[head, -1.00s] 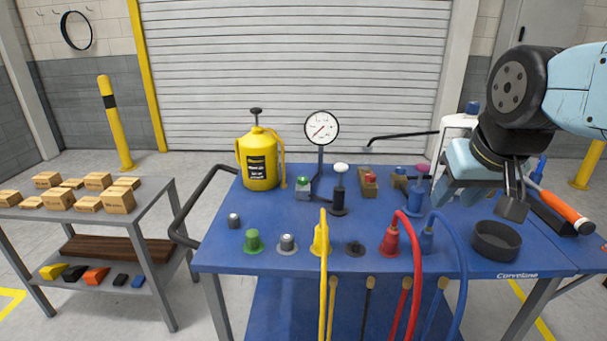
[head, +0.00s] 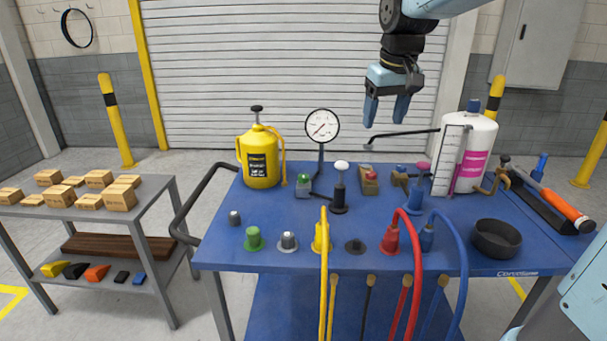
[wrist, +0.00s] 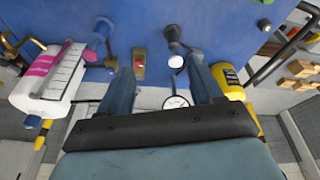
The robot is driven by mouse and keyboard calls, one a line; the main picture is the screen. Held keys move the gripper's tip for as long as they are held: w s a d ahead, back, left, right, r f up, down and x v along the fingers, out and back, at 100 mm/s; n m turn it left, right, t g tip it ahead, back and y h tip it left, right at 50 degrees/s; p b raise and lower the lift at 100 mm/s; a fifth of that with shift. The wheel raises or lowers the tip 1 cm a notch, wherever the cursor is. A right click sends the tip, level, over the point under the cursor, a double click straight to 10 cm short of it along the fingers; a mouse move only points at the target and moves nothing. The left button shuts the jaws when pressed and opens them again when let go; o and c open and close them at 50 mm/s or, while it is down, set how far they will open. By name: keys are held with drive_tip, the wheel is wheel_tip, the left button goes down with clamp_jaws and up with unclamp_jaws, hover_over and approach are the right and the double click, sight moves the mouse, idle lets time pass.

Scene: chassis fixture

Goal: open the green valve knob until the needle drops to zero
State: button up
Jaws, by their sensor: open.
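A separate green knob (head: 254,239) stands at the table's front left. I cannot tell for sure which is the valve knob. The white round pressure gauge (head: 322,126) stands on a post at the back; its thin red needle seems to point to the lower left. The gauge also shows between my fingers in the wrist view (wrist: 176,102). My gripper (head: 387,112) is open and empty, in the air above the table's back, right of the gauge, touching nothing.
A white-knobbed black post (head: 339,190) and a red-buttoned block (head: 370,182) stand right of the green-topped block. A yellow can (head: 260,160) is left of the gauge. A black lever (head: 400,136) crosses below my gripper. A white bottle (head: 478,150) stands right. Hoses rise in front.

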drive_tip(key=w+a+f+n+g, duration=0.1)
drive_tip(key=w+a+f, duration=0.1)
drive_tip(key=w+a, duration=0.3)
drive_tip(key=w+a+f+n+g, duration=0.1)
drive_tip(key=w+a+f, duration=0.1)
drive_tip(key=w, duration=0.6)
drive_tip(key=n+g, duration=0.1)
drive_tip(key=n, duration=0.1)
approach(303, 175)
wheel_tip(303, 175, down, 9)
drive_tip(key=shift+a+f, duration=0.1)
